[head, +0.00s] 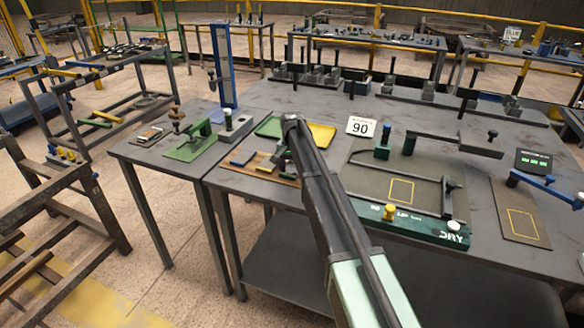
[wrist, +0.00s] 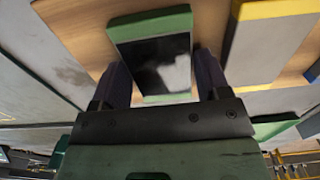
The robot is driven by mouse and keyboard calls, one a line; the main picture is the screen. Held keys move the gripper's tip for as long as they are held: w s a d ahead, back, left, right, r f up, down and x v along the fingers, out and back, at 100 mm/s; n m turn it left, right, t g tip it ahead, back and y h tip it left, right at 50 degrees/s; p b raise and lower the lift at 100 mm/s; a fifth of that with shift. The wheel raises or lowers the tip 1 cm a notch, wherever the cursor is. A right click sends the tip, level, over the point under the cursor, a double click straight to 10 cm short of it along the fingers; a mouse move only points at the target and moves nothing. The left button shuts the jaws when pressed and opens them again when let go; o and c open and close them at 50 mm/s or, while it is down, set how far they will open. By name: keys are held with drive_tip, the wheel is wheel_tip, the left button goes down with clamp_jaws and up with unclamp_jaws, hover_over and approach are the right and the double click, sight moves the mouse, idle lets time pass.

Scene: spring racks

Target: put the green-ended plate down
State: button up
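In the wrist view, the green-ended plate (wrist: 152,52) has a dark, shiny middle between green ends. My gripper (wrist: 162,72) has one finger against each long side of it, with no clear gap. The plate is over a wooden board (wrist: 90,22); I cannot tell whether it touches the board. In the head view the wooden board (head: 229,173) lies on the near left of the main table, with my arm reaching over its right end. My fingers and the held plate are mostly hidden there.
A yellow-ended plate (wrist: 268,45) lies right of my gripper. Blue (head: 243,157) and yellow (head: 264,169) pieces lie on the board. Behind are green (head: 270,125) and yellow (head: 322,135) trays and a "90" card (head: 361,127). A green fixture marked DRY (head: 420,226) stands right.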

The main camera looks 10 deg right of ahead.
sight(292, 168)
drive_tip(key=o, duration=0.3)
wheel_tip(292, 168, up, 13)
drive_tip(key=p, duration=1.3)
drive_tip(key=s+d+n, duration=0.1)
drive_tip(key=s+n, duration=0.5)
drive_tip(key=s, duration=3.3)
drive_tip(key=shift+s+d+f+b, duration=0.15)
drive_tip(key=shift+s+f+b, duration=0.2)
